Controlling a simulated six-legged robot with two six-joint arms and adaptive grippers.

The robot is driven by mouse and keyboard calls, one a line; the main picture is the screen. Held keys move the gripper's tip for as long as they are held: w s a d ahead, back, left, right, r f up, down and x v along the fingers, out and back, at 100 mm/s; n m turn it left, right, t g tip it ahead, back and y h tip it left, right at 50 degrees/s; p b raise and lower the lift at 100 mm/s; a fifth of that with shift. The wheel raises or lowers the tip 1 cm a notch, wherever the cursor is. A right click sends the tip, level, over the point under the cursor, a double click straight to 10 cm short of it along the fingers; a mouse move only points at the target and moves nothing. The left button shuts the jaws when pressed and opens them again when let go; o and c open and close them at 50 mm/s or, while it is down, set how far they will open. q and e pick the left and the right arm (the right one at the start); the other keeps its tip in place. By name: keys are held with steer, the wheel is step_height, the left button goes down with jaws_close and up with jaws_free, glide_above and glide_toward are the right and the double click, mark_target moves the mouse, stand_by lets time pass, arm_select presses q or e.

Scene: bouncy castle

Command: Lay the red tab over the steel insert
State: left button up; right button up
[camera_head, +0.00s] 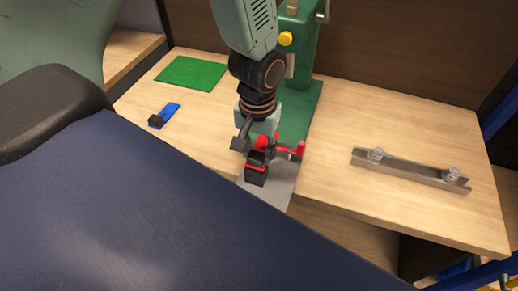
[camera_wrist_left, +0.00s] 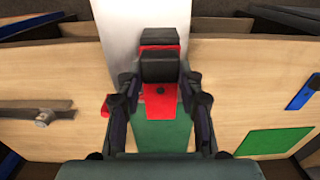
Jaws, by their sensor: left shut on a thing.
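My left gripper (camera_head: 258,150) is shut on the red tab (camera_head: 253,158), which has a black block (camera_head: 256,174) on it. In the left wrist view the fingers of the gripper (camera_wrist_left: 160,100) stand on either side of the red tab (camera_wrist_left: 160,104). A flat grey plate (camera_head: 273,195), seemingly the steel insert, lies below at the bench's front edge and also shows in the wrist view (camera_wrist_left: 114,38). Whether the tab touches the plate I cannot tell. My right gripper is not in view.
A green press (camera_head: 302,45) with a green base (camera_head: 302,108) stands behind. A red upright handle (camera_head: 301,149) is close to the gripper's right. A steel rail with two bolts (camera_head: 410,170) lies right. A blue tab (camera_head: 170,109) and green sheet (camera_head: 192,73) lie left.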

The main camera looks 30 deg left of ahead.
arm_select(q)
steer(key=shift+w+a+f, duration=0.1)
steer(key=shift+a, duration=0.1)
steer(key=shift+d, duration=0.2)
steer(key=shift+p, duration=0.4)
steer(key=shift+d, duration=0.1)
steer(key=shift+f, duration=0.35)
stand_by(0.3)
steer(key=shift+p, duration=0.6)
stand_by(1.4)
steer(key=o, duration=1.2)
